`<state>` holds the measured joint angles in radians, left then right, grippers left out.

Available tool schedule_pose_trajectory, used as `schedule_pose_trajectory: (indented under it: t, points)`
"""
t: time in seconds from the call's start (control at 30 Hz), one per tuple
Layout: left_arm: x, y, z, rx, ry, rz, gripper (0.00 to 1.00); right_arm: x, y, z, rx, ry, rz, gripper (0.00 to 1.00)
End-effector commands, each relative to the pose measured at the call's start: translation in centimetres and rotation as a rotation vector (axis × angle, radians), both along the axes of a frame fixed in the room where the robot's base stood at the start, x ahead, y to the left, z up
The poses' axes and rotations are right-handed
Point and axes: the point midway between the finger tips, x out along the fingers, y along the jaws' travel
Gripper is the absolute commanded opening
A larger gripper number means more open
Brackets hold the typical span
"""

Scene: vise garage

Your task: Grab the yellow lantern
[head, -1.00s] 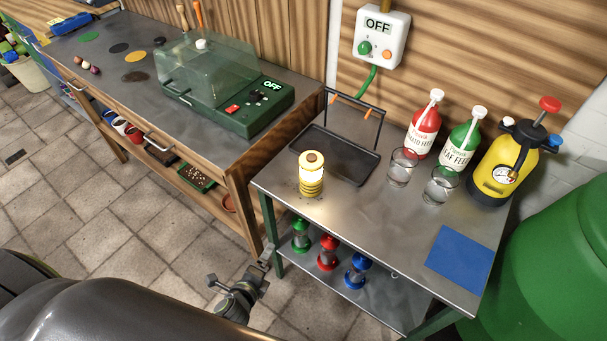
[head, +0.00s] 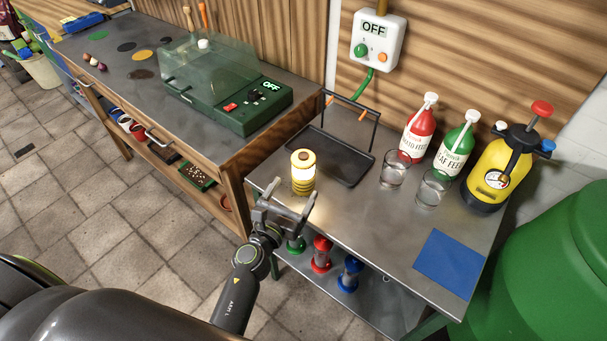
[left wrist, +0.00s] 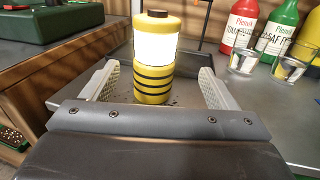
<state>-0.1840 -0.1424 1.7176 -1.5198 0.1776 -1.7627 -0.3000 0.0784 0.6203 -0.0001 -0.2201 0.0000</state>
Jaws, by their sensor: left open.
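The yellow lantern (head: 303,172) stands upright and lit on the metal table (head: 375,230), near its left front corner. It has a brown cap, a glowing white band and dark rings around its yellow base. In the left wrist view the lantern (left wrist: 155,60) is centred between and beyond the two pale fingers. My left gripper (head: 285,205) is open at the table's front edge, just in front of the lantern, and its fingers (left wrist: 152,88) hold nothing. I cannot tell from these views whether a finger touches it. My right gripper is not in view.
A black tray (head: 335,158) with a handle stands behind the lantern. Two glasses (head: 394,172), red and green bottles (head: 419,133) and a yellow sprayer (head: 492,175) are farther right. A blue mat (head: 450,260) lies at front right. Red and blue items (head: 321,255) stand on the lower shelf.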

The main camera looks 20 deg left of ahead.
Motion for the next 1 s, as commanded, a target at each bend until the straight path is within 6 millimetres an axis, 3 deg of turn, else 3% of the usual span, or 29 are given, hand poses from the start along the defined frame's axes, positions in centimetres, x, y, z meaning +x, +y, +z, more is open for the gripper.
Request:
schedule_pose_trajectory:
  t: [0.2,0.47,0.8,1.0]
  points:
    - [3.6,-0.4,0.0,0.000,-0.002,-0.002,0.81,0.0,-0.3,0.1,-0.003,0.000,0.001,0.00]
    - [5.2,-0.5,-0.1,-0.001,0.001,0.000,0.81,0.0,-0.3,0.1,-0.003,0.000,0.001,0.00]
    - [9.5,-0.3,-0.4,-0.001,-0.001,-0.001,0.81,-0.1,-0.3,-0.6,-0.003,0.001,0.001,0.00]
    - [10.1,-0.4,-0.3,-0.001,0.001,0.000,0.81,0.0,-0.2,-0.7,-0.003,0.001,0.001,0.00]
